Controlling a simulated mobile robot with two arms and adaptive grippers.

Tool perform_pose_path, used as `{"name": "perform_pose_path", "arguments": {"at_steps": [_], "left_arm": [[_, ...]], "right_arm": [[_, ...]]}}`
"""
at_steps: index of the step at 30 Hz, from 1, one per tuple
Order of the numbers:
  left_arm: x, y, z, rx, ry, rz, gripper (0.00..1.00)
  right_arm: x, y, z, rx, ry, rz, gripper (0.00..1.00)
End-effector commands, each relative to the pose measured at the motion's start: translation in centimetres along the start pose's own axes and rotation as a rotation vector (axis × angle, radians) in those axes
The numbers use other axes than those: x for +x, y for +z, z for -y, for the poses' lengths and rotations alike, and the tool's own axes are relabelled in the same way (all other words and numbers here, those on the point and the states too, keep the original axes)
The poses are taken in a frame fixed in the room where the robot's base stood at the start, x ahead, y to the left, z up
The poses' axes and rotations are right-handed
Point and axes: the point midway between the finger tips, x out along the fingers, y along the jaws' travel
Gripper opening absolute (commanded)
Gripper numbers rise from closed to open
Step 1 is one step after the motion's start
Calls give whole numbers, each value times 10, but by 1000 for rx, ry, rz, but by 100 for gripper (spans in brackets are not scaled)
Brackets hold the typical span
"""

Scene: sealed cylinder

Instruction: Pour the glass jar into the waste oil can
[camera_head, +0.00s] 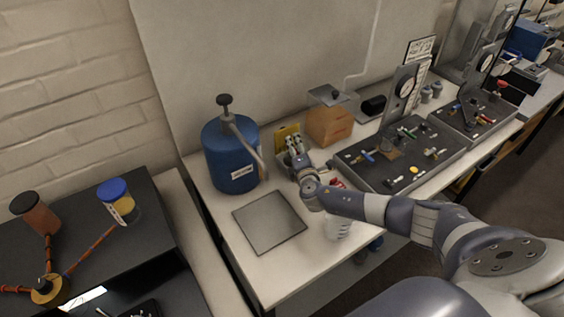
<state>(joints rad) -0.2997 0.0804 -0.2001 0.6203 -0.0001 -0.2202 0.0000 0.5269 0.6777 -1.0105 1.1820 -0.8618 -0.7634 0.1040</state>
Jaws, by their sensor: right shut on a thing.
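The waste oil can is a blue cylinder (227,158) with a black knob on top, a grey bent arm at its side and a white label. It stands upright on the white table. My right gripper (293,149) is just right of the can, low over the table and apart from it. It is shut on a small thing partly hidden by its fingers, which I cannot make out. A jar with a blue lid, a label and yellow contents (117,204) stands on the dark cabinet at left; I cannot tell if it is the glass jar. My left gripper is not in view.
A grey square plate (270,222) lies in front of the can. A yellow piece (288,133) is behind my gripper, with an orange-brown block (330,124) beyond. Dark trays of tools (405,176) fill the right side. A pale, unclear object (339,228) is by the front edge.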

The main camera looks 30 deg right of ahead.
Motion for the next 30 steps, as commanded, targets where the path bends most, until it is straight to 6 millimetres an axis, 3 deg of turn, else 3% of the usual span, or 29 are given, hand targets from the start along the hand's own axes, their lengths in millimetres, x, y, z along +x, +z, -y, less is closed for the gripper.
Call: {"name": "perform_pose_path", "arguments": {"at_steps": [3,9,30], "left_arm": [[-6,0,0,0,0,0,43],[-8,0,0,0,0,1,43],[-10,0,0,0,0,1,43]], "right_arm": [[13,23,-6,2,-7,28,24],[23,40,-8,7,-16,48,24],[20,37,-15,-155,44,106,24]]}}
